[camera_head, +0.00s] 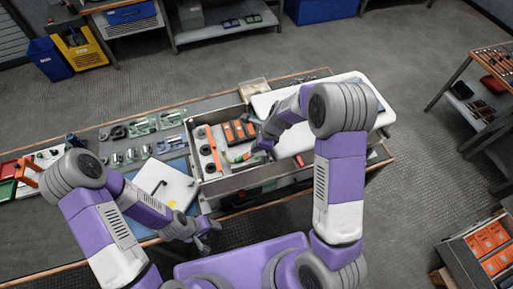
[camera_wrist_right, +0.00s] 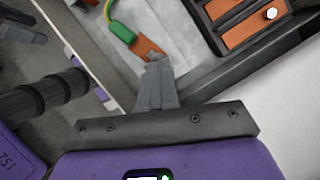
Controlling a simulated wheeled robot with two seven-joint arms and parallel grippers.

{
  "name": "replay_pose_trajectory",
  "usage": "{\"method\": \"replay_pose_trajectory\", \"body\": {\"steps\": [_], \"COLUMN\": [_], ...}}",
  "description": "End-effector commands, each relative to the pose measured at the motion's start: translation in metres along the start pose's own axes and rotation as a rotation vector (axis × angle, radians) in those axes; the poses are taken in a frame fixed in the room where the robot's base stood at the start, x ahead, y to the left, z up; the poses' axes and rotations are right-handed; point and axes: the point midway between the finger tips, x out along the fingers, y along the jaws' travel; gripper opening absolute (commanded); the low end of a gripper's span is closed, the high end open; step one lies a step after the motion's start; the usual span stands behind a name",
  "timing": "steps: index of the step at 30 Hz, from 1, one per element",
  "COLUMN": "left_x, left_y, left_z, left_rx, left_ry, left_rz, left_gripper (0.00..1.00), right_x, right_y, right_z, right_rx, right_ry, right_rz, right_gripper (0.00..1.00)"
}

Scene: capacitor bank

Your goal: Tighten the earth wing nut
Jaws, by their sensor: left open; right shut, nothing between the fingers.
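The grey open box (camera_head: 230,183) holds orange blocks (camera_head: 238,131) and a green-yellow lead (camera_head: 240,157). In the right wrist view, the green-yellow lead (camera_wrist_right: 120,31) ends in an orange-brown lug (camera_wrist_right: 148,49). My right gripper (camera_wrist_right: 157,66) is shut and empty, its tips at the lug's near edge; I cannot tell whether they touch. In the head view, my right gripper (camera_head: 260,146) is over the right part of the box. I cannot make out the wing nut; the fingers may hide it. My left gripper (camera_head: 210,237) is open and empty, in front of the bench edge.
A white panel (camera_head: 165,186) lies left of the box, and a white lid (camera_head: 285,100) lies behind and right of it. Small parts (camera_head: 145,125) lie on the bench at the back left. In the wrist view, a silver hex head (camera_wrist_right: 271,14) sits on an orange-brown block.

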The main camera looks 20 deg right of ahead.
Motion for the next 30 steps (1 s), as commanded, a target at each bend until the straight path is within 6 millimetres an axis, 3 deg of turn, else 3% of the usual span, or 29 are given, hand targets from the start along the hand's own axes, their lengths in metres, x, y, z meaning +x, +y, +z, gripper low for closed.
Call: {"method": "replay_pose_trajectory", "body": {"steps": [8, 22, 30], "left_x": [-0.008, -0.059, -0.058], "left_y": [0.003, 0.022, 0.021], "left_z": [0.0, 0.003, 0.003], "left_rx": [0.0, 0.0, 0.0], "left_ry": [0.0, 0.0, 0.0], "left_rz": [0.0, 0.0, 0.0], "left_gripper": [0.62, 0.62, 0.62], "right_x": [-0.007, -0.075, -0.097], "right_y": [-0.003, -0.008, -0.009], "right_z": [0.001, 0.004, 0.002], "right_rx": [0.001, -0.003, -0.001], "right_ry": [0.0, 0.0, 0.0], "right_rz": [0.002, 0.001, 0.001], "right_gripper": [0.0, 0.0, 0.0]}}
